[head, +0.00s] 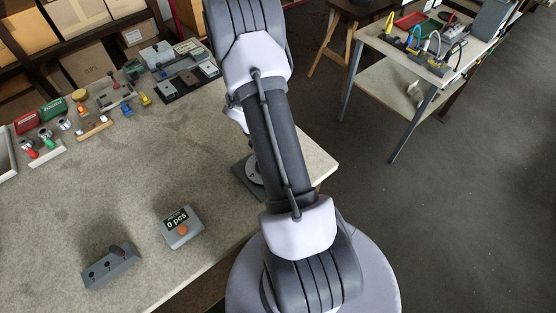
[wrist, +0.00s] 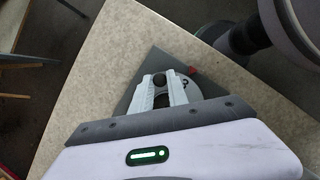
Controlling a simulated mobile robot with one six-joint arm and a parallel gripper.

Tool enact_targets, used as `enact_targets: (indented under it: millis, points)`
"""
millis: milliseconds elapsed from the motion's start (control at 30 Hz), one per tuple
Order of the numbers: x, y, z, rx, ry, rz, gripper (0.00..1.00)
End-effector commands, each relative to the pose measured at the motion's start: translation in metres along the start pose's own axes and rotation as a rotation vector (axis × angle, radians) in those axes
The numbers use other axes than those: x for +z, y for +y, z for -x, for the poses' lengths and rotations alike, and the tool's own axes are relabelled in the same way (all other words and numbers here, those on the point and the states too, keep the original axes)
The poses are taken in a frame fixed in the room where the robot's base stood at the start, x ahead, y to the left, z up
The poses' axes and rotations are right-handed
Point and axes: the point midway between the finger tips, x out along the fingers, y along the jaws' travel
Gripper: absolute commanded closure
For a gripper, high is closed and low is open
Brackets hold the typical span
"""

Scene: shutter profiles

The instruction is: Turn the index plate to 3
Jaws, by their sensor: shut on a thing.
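The index plate's light disc (wrist: 188,95) sits on a dark square base (wrist: 208,66) at the table corner in the wrist view. A small red mark (wrist: 193,70) is at the base beside the disc's edge. A dark numeral shows on the disc near that mark, too small to read surely. My gripper (wrist: 160,80) points down over the disc, its pale fingers shut on a dark knob (wrist: 160,79). In the head view the base (head: 243,180) shows partly beside my arm, which hides much of the disc and the gripper's fingers.
A grey box reading "0 pcs" (head: 180,224) with an orange button and a grey block with dark knobs (head: 110,267) stand on the table's near part. Several small parts and fixtures line its back. A second table (head: 440,62) stands at the right. The middle is clear.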

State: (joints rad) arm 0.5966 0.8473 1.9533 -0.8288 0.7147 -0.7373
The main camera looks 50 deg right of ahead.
Motion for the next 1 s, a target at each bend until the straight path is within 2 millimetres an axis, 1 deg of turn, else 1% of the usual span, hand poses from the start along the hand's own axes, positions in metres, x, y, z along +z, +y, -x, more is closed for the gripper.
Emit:
enact_targets:
  millis: [533, 567, 600, 667, 933, 1000]
  points:
    - [-0.0002, 0.0003, -0.0003, 0.005, 0.000, 0.012, 1.00]
    - [-0.0002, 0.0003, -0.0003, 0.005, 0.000, 0.012, 0.78]
    - [-0.0002, 0.0003, -0.0003, 0.005, 0.000, 0.012, 0.71]
    - [-0.0001, 0.0004, -0.0002, 0.005, 0.000, 0.012, 0.59]
    - [0.0000, 0.0005, 0.0002, 0.005, 0.000, 0.012, 0.59]
    - [0.0000, 0.0008, 0.0038, 0.006, 0.000, 0.011, 0.59]
